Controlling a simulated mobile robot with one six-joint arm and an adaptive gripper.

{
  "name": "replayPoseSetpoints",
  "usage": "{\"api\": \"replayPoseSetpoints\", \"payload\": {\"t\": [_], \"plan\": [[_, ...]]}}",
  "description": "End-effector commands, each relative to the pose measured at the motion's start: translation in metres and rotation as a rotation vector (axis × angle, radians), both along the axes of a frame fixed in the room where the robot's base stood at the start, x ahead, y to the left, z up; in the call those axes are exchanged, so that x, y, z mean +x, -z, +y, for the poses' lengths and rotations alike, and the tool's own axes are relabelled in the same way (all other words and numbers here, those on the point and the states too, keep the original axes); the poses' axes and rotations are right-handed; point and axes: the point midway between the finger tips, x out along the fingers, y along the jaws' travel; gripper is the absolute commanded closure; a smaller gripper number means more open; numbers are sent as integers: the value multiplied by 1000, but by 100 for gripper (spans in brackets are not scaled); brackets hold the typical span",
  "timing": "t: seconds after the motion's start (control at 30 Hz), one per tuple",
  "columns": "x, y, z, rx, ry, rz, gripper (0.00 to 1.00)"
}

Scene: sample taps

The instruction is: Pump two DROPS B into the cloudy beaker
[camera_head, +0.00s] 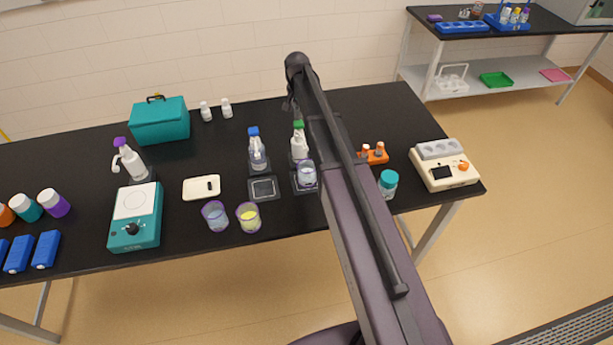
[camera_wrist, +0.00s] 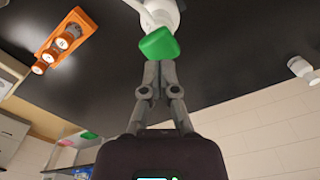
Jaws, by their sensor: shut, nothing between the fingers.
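A white pump bottle with a green head (camera_head: 299,146) stands at the middle back of the table; my arm partly covers its right side. The cloudy beaker (camera_head: 307,177) is on a dark pad in front of it, under its spout side. In the wrist view the green pump head (camera_wrist: 158,43) is right at my fingertips. My gripper (camera_wrist: 158,66) is shut and empty, its tips just at or touching the green head; I cannot tell whether they press it. No label reading DROPS B is legible.
A blue-topped pump bottle (camera_head: 257,152) stands left with an empty pad (camera_head: 263,188) before it. A purple-topped one (camera_head: 131,160) is farther left. A clear beaker (camera_head: 215,215) and a yellow beaker (camera_head: 249,217) stand at the front. An orange rack (camera_head: 374,156) is on the right.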

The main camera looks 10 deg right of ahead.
Motion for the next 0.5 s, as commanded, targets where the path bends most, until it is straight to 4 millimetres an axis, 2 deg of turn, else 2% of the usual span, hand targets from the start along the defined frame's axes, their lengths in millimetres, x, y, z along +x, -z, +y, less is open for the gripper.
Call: {"api": "replayPoseSetpoints", "payload": {"t": [0.5], "plan": [[0, 14, 0, 0, 0, 0, 100]]}}
